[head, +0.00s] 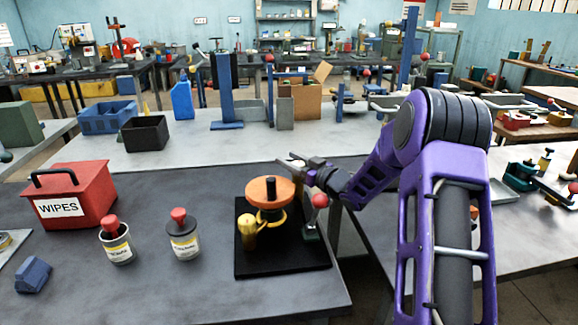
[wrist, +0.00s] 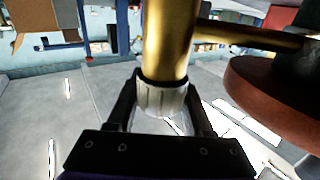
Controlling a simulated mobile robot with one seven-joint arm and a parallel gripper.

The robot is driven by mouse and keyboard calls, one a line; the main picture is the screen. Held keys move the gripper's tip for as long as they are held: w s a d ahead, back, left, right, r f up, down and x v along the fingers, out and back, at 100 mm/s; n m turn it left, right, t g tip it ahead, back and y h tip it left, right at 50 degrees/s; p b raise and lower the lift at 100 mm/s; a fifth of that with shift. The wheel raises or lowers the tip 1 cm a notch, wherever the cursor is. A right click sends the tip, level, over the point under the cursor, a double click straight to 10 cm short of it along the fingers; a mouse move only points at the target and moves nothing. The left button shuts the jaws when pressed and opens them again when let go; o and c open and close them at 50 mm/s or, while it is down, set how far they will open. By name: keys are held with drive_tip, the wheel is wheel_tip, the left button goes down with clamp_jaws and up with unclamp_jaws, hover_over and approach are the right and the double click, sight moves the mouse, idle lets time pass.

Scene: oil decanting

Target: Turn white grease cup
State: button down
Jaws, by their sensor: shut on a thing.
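The white grease cup (wrist: 160,98) is a ridged white knob at the end of a brass body (wrist: 168,40) in the wrist view. My gripper (wrist: 160,92) is shut on it, with one dark finger on each side. In the head view my gripper (head: 290,163) is at the far side of the orange disc (head: 262,192), which has a dark post in its middle.
A red-knobbed lever (head: 320,201) and a brass fitting (head: 247,232) stand on the base plate. Two red-topped cans (head: 118,248) (head: 184,245), a red wipes box (head: 85,195) and a blue block (head: 33,275) are on the left.

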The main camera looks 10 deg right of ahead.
drive_tip(key=shift+m+h, duration=0.3)
drive_tip(key=shift+h, duration=0.1)
drive_tip(key=shift+c, duration=1.4)
unclamp_jaws()
drive_tip(key=shift+r, duration=0.1)
wheel_tip(320, 180, up, 10)
drive_tip(key=p, duration=0.1)
